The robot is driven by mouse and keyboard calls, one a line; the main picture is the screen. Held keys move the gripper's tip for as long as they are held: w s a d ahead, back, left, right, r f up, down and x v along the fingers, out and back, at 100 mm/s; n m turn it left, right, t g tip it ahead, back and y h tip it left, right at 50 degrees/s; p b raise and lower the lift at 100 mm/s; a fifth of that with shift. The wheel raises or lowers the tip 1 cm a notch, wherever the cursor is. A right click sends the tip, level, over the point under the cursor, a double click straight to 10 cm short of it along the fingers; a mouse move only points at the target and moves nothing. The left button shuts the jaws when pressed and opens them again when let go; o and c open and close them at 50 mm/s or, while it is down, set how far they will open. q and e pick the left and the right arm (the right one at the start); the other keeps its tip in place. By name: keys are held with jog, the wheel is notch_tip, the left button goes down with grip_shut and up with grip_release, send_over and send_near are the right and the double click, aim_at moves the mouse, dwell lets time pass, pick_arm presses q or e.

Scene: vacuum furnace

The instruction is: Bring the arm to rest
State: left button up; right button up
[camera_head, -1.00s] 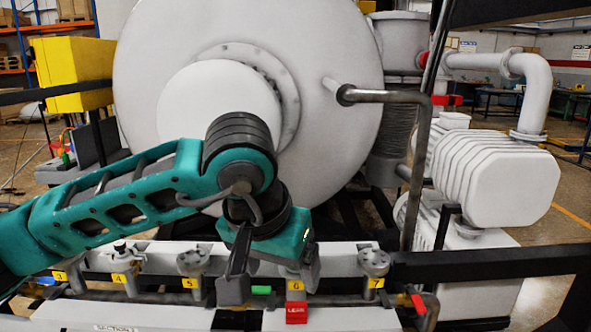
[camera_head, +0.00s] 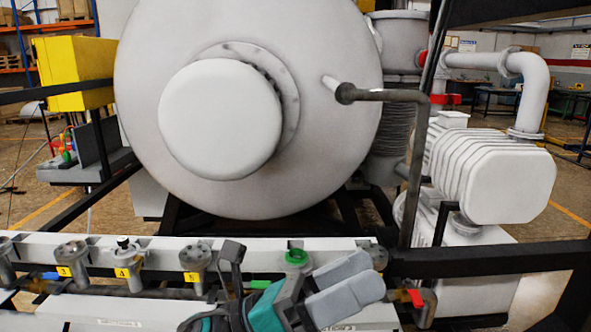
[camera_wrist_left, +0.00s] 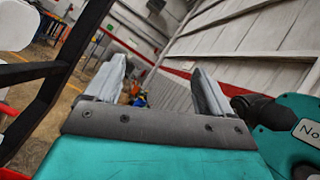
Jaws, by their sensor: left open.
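My left gripper (camera_head: 366,277) is low in the middle of the head view, in front of the valve rail. Its two pale grey fingers point right, and its teal body lies below and left of them. The left wrist view shows the fingers of the same gripper (camera_wrist_left: 158,75) spread apart with nothing between them. The gripper hides part of the rail, including the front of the green-topped valve (camera_head: 297,258). My right gripper is not in view.
The white rail (camera_head: 140,248) carries several numbered valves, such as one with tag 4 (camera_head: 122,273). Behind stands the large furnace vessel (camera_head: 330,150). A bent grey pipe (camera_head: 415,150) and a dark beam (camera_head: 490,262) lie to the right.

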pick_arm(q)
jog(key=w+a+f+n+t+y, duration=0.3)
jog(key=a+f+n+t+y, duration=0.4)
jog(key=n, duration=0.8)
jog(key=w+a+f+n+t+y, duration=0.5)
jog(key=f+n+t, duration=0.4)
jog(key=n, duration=0.6)
jog(key=s+a+f+n+g+y, duration=0.2)
jog(key=s+a+f+n+y, duration=0.1)
jog(key=f, duration=0.4)
jog(key=s+a+f+n+g+y, duration=0.3)
jog(key=s+a+f+n, duration=0.2)
jog(key=f, duration=0.3)
jog(key=s+a+f+n+g+y, duration=0.2)
jog(key=s+a+f+n+y, duration=0.1)
jog(key=s+f+n, duration=0.3)
jog(key=shift+s+a+f+n+g, duration=0.3)
jog(key=shift+a+f, duration=0.15)
jog(key=shift+f, duration=0.35)
